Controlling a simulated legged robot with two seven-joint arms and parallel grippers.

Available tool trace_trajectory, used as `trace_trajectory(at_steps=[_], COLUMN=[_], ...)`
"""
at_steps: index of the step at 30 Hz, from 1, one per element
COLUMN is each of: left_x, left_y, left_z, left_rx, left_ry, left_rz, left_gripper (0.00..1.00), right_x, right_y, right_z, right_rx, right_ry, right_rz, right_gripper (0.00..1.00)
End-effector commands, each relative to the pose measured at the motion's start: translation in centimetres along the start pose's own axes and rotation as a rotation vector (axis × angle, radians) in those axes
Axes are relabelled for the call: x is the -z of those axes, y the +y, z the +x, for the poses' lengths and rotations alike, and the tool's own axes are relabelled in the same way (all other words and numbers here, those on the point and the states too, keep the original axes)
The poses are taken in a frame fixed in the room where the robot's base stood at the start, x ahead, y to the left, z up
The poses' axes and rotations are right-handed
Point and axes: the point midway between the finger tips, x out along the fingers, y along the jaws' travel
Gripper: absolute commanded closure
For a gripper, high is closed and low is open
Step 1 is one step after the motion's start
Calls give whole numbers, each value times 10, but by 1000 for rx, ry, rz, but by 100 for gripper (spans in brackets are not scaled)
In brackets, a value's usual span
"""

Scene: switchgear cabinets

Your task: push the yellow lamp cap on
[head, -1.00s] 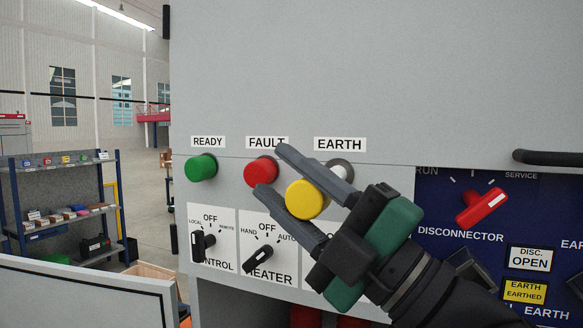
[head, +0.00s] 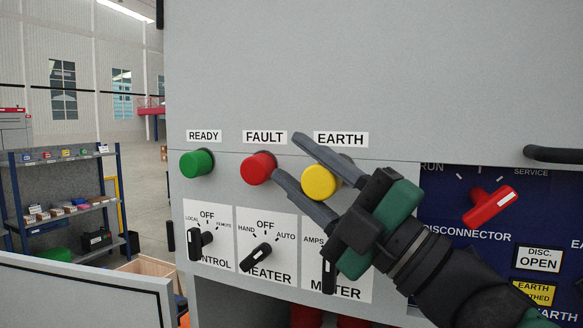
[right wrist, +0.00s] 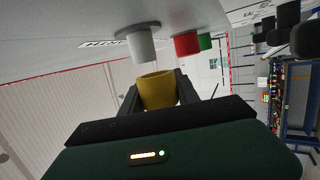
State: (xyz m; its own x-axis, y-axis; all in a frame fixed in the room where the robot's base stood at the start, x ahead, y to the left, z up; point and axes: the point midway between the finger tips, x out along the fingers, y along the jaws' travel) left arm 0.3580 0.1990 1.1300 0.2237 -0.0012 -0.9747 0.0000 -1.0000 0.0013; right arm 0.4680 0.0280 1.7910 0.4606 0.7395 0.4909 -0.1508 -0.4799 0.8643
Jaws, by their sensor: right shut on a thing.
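The yellow lamp cap (head: 319,182) is held between the two fingers of my right gripper (head: 288,156). In the head view it covers the lamp under the EARTH label (head: 341,139). In the right wrist view the cap (right wrist: 158,90) has its rim toward the panel. The bare white lamp (right wrist: 140,44) on its grey collar stands beyond the cap, a little to the left, with a visible gap between them. My left gripper is not in view.
The red FAULT lamp (head: 258,168) is close to the left fingertips. The green READY lamp (head: 196,163) is further left. Rotary switches (head: 262,252) sit below. A red disconnector handle (head: 490,206) and a black bar handle (head: 553,154) are on the right.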

Motion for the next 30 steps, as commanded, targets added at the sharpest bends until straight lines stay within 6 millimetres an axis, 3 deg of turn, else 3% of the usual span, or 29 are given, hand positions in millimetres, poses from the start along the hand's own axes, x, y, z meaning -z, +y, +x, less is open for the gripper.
trace_trajectory(at_steps=[8, 30], left_x=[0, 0], left_y=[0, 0], left_z=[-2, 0], left_rx=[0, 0], left_ry=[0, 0], left_rz=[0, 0], left_gripper=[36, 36], right_x=[-12, -12], right_y=[-1, 2], right_z=[3, 2], right_rx=[1, 1], right_ry=[1, 0], right_rz=[1, 0], right_gripper=[100, 100])
